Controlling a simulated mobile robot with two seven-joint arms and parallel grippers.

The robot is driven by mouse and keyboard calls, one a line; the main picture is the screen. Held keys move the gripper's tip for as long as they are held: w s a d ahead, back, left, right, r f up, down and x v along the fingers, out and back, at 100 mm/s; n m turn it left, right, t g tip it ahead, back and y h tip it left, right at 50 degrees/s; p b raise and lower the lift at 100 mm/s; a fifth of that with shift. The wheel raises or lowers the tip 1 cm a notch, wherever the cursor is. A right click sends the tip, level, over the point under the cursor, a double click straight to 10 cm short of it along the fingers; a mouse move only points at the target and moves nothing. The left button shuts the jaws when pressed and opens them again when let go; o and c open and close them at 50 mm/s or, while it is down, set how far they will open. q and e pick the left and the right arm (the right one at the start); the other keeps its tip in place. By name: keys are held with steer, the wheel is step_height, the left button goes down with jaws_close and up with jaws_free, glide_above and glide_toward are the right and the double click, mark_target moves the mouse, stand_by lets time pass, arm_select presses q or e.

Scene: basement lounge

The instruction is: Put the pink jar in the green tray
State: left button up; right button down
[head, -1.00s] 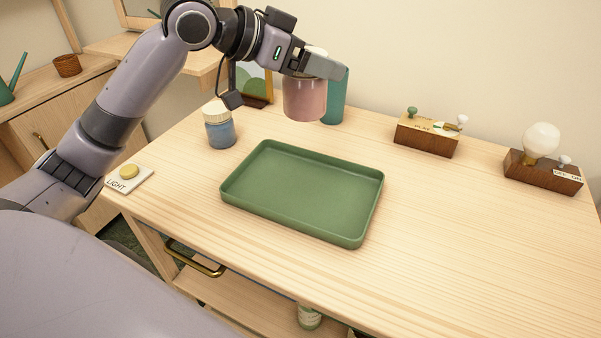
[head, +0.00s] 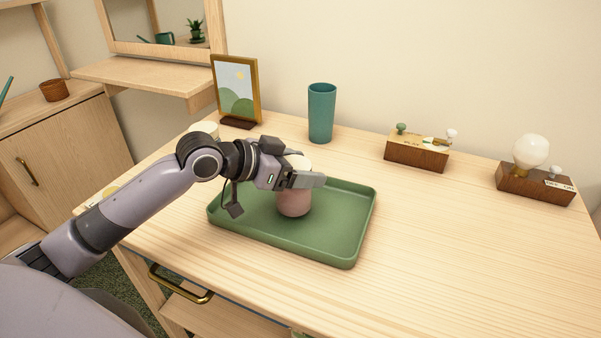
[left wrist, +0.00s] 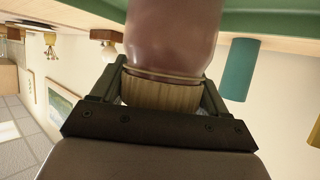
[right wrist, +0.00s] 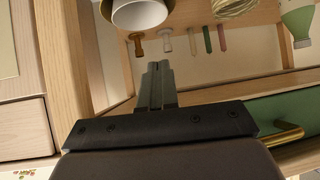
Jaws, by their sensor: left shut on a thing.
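The pink jar (head: 294,203) is upright over the middle of the green tray (head: 348,260), its base at or just above the tray floor; I cannot tell whether it touches. My left gripper (head: 305,180) is shut on the jar's pale lid, coming in from the left. In the left wrist view the jar (left wrist: 172,38) hangs between the two fingers, which clasp its ribbed lid (left wrist: 160,92); a green strip of the tray (left wrist: 265,22) shows behind. My right gripper (right wrist: 157,82) shows only in the right wrist view, fingers together and empty.
A teal cup (head: 321,112) and a picture frame (head: 237,90) stand behind the tray. Two wooden switch blocks (head: 416,155) (head: 534,186), one with a bulb, sit at the back right. A pale-lidded jar (head: 204,128) is partly hidden behind my arm. The table's right front is clear.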

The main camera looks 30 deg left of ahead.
arm_select(q)
steer(key=shift+f, duration=0.45)
steer(key=shift+f, duration=0.15)
steer(key=o, duration=1.1)
steer(key=shift+o, duration=0.2)
steer(key=v, duration=1.2)
steer(key=shift+b, duration=0.3)
